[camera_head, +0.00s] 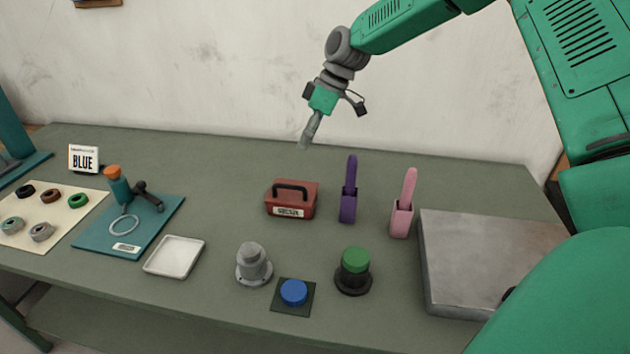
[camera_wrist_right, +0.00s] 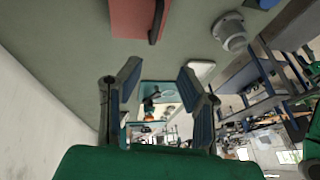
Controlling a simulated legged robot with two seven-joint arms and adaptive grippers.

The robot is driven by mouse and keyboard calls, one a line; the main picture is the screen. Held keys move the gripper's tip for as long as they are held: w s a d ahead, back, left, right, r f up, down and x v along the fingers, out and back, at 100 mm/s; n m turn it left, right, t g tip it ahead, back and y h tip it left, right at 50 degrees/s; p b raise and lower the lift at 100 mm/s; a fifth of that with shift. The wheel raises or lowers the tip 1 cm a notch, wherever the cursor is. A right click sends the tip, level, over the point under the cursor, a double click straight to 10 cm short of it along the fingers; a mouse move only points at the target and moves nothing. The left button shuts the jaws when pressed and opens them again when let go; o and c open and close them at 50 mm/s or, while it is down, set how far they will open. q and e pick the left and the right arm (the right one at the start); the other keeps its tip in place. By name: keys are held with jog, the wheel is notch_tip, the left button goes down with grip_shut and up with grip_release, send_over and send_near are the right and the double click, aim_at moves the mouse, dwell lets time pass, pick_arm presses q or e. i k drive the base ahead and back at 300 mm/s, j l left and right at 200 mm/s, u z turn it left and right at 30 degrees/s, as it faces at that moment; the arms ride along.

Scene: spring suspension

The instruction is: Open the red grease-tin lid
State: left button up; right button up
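The red grease tin (camera_head: 277,203) stands near the middle of the table, with a black handle (camera_head: 291,186) on its lid and a pale label on its front. The lid looks closed. The tin (camera_wrist_right: 128,18) also shows at the top of the right wrist view, cut off by the edge. My right gripper (camera_head: 308,137) hangs above and behind the tin, clear of it. In the right wrist view its two fingers (camera_wrist_right: 160,75) are apart with nothing between them. My left gripper is not in view.
A purple holder (camera_head: 348,208) and a pink holder (camera_head: 402,219) stand right of the tin. A grey cylinder (camera_head: 253,264), blue button (camera_head: 294,292) and green-topped knob (camera_head: 355,266) are in front. A white tray (camera_head: 174,257) lies left. A metal plate (camera_head: 485,255) is at right.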

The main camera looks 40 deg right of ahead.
aim_at(282, 192)
jog(key=k+j, duration=0.5)
jog(key=k, duration=0.45)
